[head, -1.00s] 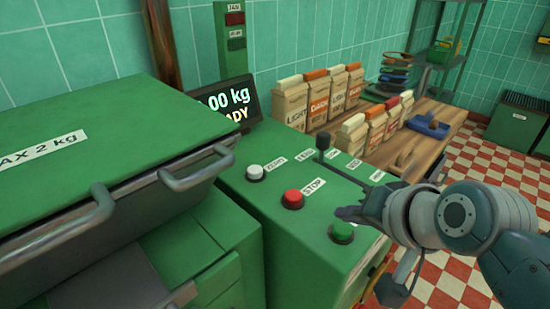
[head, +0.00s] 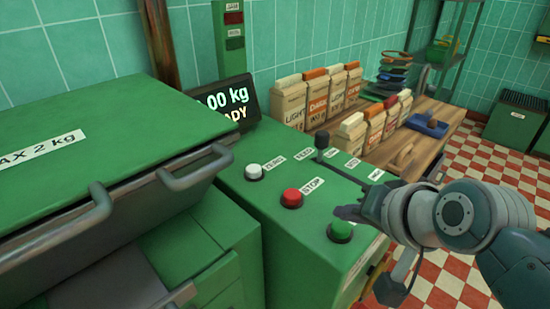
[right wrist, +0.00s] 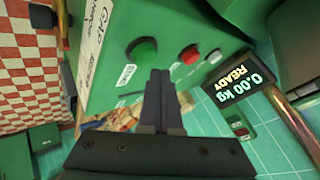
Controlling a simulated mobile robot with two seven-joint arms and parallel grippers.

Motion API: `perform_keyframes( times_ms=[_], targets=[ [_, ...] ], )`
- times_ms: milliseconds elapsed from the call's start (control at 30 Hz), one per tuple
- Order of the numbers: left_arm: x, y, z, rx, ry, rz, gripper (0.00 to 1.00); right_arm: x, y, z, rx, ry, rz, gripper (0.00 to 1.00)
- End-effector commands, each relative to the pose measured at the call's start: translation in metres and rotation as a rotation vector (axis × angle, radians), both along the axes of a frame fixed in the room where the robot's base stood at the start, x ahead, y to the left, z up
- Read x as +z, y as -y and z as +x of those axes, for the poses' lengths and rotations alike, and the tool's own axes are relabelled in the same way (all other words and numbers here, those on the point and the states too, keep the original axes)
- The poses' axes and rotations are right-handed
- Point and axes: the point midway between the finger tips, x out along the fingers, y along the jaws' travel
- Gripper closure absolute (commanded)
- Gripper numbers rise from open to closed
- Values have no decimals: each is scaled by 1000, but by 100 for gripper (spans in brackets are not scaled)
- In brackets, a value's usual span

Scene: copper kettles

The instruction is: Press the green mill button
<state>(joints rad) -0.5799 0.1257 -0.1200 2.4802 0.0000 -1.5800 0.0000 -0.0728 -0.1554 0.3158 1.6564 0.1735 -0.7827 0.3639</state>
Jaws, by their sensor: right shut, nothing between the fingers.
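The green button (head: 340,232) is a round cap in a dark ring near the front right corner of the green mill panel (head: 262,215). In the right wrist view the green button (right wrist: 143,50) lies beyond my fingertips, slightly to their left. My right gripper (head: 347,212) is shut and empty, just over or behind the button's far edge in the head view. Its fingers (right wrist: 161,74) lie side by side in the right wrist view. I cannot tell whether they touch the button. My left gripper is not in view.
A red STOP button (head: 291,198) and a white button (head: 254,172) share the panel. A dark lever (head: 323,145) stands near its far edge. The display (head: 223,104) reads 0.00 kg READY. Several paper bags (head: 318,96) stand on the wooden table (head: 432,118) behind.

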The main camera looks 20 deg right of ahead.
Motion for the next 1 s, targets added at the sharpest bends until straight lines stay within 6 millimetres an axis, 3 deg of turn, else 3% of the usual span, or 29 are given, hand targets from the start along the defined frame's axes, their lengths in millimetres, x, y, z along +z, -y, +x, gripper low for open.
perform_keyframes(
  times_ms=[1000],
  targets=[
    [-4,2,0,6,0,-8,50,-12,0,0,0,0,0,100]
  ],
)
